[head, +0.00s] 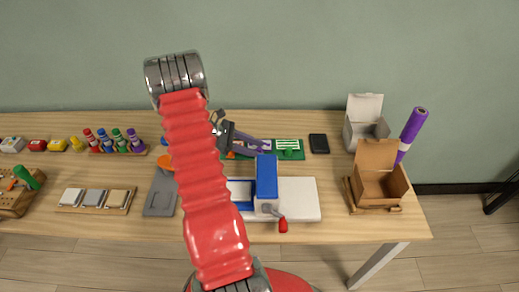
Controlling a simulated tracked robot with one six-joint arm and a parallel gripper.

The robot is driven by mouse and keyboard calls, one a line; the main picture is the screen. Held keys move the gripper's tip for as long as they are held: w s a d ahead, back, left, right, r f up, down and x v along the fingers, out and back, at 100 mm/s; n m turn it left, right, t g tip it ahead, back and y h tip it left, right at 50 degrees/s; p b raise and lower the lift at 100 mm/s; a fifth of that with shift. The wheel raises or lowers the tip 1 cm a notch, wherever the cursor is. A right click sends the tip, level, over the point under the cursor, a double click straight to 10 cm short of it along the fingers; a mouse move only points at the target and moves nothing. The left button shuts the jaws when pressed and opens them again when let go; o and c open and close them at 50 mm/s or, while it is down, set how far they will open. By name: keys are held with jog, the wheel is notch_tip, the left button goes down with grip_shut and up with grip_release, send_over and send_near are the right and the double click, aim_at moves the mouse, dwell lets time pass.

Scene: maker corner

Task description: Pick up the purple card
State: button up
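A purple flat piece (252,143), which looks like the purple card, is at the back middle of the table, just right of my gripper. It is small in view and partly hidden, so its full outline does not show. My gripper (228,133) is dark grey and is at the back of the table, beside or over the left end of the purple piece. I cannot tell whether it touches it, or whether its fingers are open or shut. My red arm hides part of the table to the left.
A green card-like piece (288,149) and a black block (319,143) lie to the right. A blue device with a red-handled crank (267,178) stands on a white board (305,200) in front. Open boxes (380,185) and a purple roll (413,124) stand at the right end.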

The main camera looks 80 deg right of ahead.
grip_shut()
dwell(0.5)
jog(key=shift+r, duration=0.1)
notch_tip(320, 180, up, 10)
dwell(0.7)
dwell(0.4)
